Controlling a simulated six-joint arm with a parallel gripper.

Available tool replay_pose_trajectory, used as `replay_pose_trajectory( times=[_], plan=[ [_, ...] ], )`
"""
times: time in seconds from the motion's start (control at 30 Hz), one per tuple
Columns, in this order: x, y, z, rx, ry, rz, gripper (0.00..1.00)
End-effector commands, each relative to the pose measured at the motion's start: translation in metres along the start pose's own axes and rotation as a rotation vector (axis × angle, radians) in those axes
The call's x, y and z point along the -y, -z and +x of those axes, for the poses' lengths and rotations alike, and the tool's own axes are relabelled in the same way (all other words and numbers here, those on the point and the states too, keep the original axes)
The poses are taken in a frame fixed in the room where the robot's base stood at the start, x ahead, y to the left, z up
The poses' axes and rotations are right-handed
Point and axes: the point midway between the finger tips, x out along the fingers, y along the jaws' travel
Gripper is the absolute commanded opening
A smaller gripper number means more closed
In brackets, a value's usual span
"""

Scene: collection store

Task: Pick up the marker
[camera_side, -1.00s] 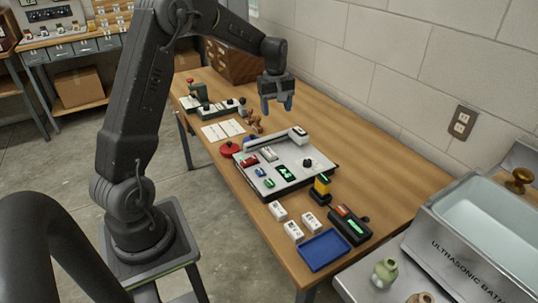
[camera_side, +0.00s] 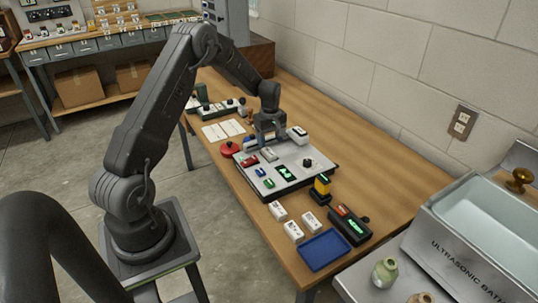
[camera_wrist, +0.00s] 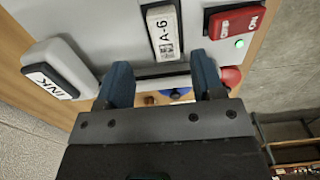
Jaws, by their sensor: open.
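The nearest fit for the marker is a narrow white piece labelled A-6 (camera_wrist: 162,32) in a black surround on the grey panel. It also shows in the side view (camera_side: 270,154). No pen-shaped marker is clear. My gripper (camera_side: 268,142) points down over the far end of the panel (camera_side: 315,173). In the wrist view my gripper (camera_wrist: 161,65) has its two blue fingers apart with nothing held between them. The A-6 piece is ahead of the gap; I cannot tell the height above it.
A white block labelled INK (camera_wrist: 57,70) is left of the fingers, and a red ON switch (camera_wrist: 235,20) is right. A red dome (camera_side: 229,149) sits beside the panel. White boxes (camera_side: 293,231), a blue tray (camera_side: 323,250) and a yellow-black device (camera_side: 321,189) stand nearer.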

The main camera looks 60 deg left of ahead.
Motion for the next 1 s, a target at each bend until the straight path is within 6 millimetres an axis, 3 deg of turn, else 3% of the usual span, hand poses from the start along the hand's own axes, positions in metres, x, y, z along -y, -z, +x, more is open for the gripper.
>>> replay_pose_trajectory(
  times=[0.3,0.6,1.0],
  plan=[
    [0.007,-0.004,0.042,0.002,0.002,0.0,0.62],
    [0.006,-0.004,0.046,0.001,0.001,0.0,0.61],
    [0.006,-0.004,0.045,0.001,0.001,0.0,0.22]
  ],
)
